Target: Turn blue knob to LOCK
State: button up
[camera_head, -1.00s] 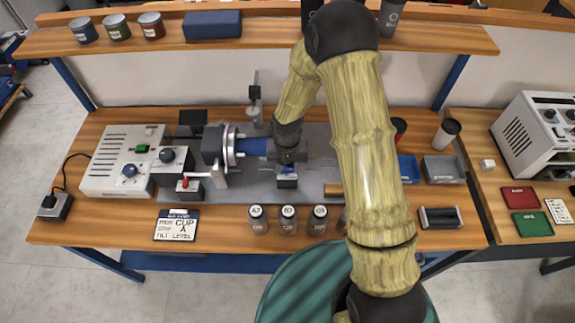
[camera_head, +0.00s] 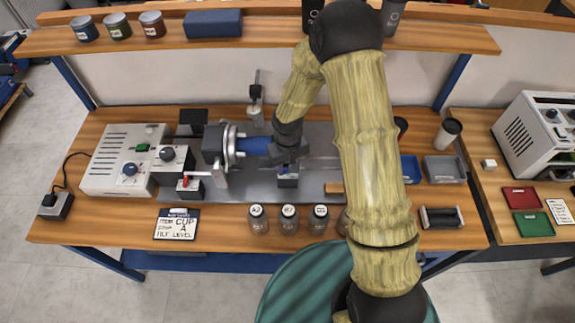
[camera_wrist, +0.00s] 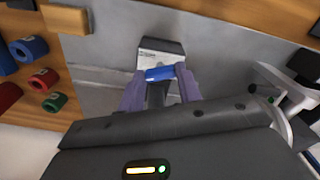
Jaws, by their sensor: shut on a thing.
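The blue knob (camera_wrist: 158,73) shows in the wrist view in front of a pale grey block (camera_wrist: 162,51) with small, unreadable print. My gripper (camera_wrist: 160,79) has its two purple fingers closed around the knob, one on each side. In the head view my gripper (camera_head: 288,164) reaches down to the small block (camera_head: 288,181) in the middle of the bench, and my wrist mostly hides the knob there. I cannot read which mark the knob points to.
A blue cylinder (camera_head: 253,146) sits in the chuck (camera_head: 230,147) just left of my wrist. A control box (camera_head: 122,160) stands at the left. Several labelled jars (camera_head: 289,220) stand along the front, and a blue tray (camera_head: 409,169) is at the right.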

jog(key=n, duration=0.6)
jog(key=shift+w+r+p, duration=0.1)
jog(key=shift+p, duration=0.2)
jog(key=n, duration=0.4)
jog(key=shift+p, duration=0.35)
jog(key=shift+a+n+p, duration=0.1)
jog(key=shift+n+p, duration=0.2)
jog(key=shift+n, duration=1.3)
jog(key=o, duration=1)
notch_tip(320, 180, up, 17)
jog(key=shift+r+b, duration=0.15)
jog(key=shift+b, duration=0.25)
